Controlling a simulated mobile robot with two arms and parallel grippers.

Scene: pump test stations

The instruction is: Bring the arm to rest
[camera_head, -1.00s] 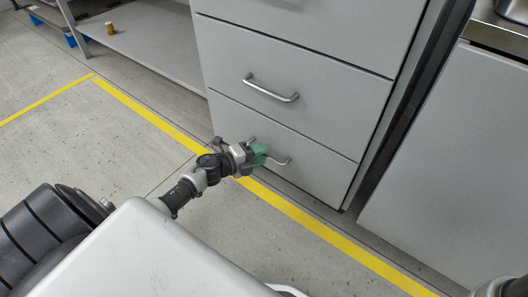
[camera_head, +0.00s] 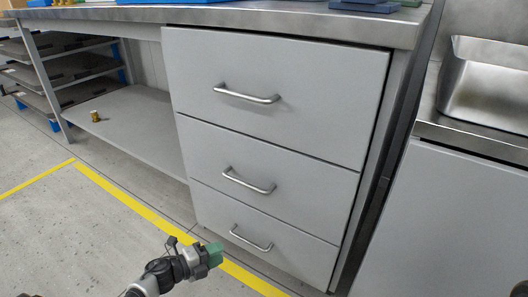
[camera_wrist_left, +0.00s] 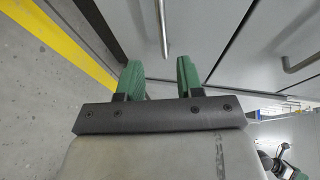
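My left gripper (camera_head: 215,254) is low in the head view, in front of the bottom drawer (camera_head: 285,238) of the grey cabinet. In the left wrist view its two green fingers (camera_wrist_left: 159,80) stand apart with nothing between them. The bottom drawer's handle (camera_head: 250,239) shows free, a little above and right of the gripper in the head view. What looks like my right gripper (camera_wrist_left: 287,162) shows small at the lower right of the left wrist view; its fingers are too small to read.
The upper drawer (camera_head: 275,90) and middle drawer (camera_head: 265,180) look closed. A steel worktop (camera_head: 240,16) lies above them. A lower shelf (camera_head: 135,125) at left holds a small brass-coloured part (camera_head: 95,116). A steel sink (camera_head: 487,85) is at right. Floor with yellow lines (camera_head: 125,200) is open at left.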

